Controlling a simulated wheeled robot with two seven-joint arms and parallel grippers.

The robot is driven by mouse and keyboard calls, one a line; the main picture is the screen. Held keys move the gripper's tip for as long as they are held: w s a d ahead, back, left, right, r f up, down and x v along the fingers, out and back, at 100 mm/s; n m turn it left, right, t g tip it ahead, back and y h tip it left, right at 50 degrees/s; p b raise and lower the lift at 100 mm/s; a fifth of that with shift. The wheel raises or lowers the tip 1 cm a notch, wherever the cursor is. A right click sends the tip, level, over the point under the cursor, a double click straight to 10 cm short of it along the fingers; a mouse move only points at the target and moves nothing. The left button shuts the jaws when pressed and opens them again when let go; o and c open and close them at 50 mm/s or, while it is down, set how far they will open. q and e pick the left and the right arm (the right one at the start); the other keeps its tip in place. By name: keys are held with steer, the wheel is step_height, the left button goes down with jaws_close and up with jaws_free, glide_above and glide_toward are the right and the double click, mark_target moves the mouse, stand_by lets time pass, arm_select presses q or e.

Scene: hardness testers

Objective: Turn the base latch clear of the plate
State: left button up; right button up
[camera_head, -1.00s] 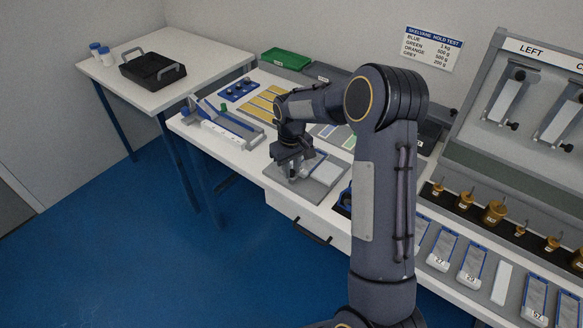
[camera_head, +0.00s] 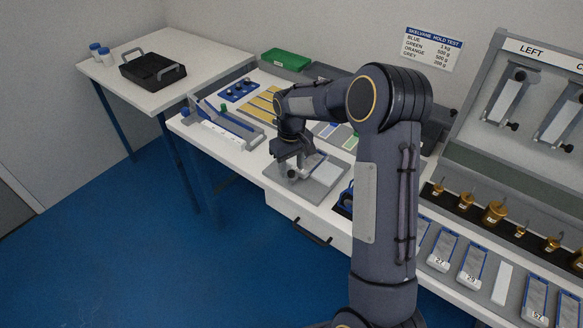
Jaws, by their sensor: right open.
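My right gripper (camera_head: 291,171) points down over a grey base (camera_head: 312,190) near the bench's front edge. The gripper is small in view and its fingers are open. A pale plate (camera_head: 325,170) lies on the base, just right of the gripper. A small light part shows at the fingertips; it may be the base latch, but the gripper hides most of it and I cannot tell its angle or whether the fingers touch it. My left gripper is not in view.
A grey fixture with a blue strip (camera_head: 222,124) stands left of the base. A green tray (camera_head: 286,59) is at the back. Brass weights (camera_head: 494,212) and numbered blocks (camera_head: 471,262) line the right side. A black tray (camera_head: 153,70) sits on the side table.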

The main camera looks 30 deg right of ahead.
mark_target(292, 172)
step_height(292, 172, up, 7)
steer(key=shift+f, duration=0.2)
stand_by(0.5)
steer(key=s+a+r+t+y, duration=0.1)
steer(key=s+a+r, duration=0.15)
steer(key=s, duration=0.35)
steer(key=s+a+r+m+t+y, duration=0.1)
steer(key=s+r, duration=0.2)
steer(key=s, duration=0.2)
steer(key=s+a+r+t, duration=0.1)
steer(key=s+a+r, duration=0.15)
steer(key=s, duration=0.35)
steer(key=s+a+f+m+t+y, duration=0.1)
steer(key=s+a, duration=0.4)
steer(key=s, duration=0.7)
steer(key=shift+a+f+m+t+y, duration=0.3)
steer(key=shift+a+f+t+y, duration=0.1)
steer(key=shift+f+t, duration=0.4)
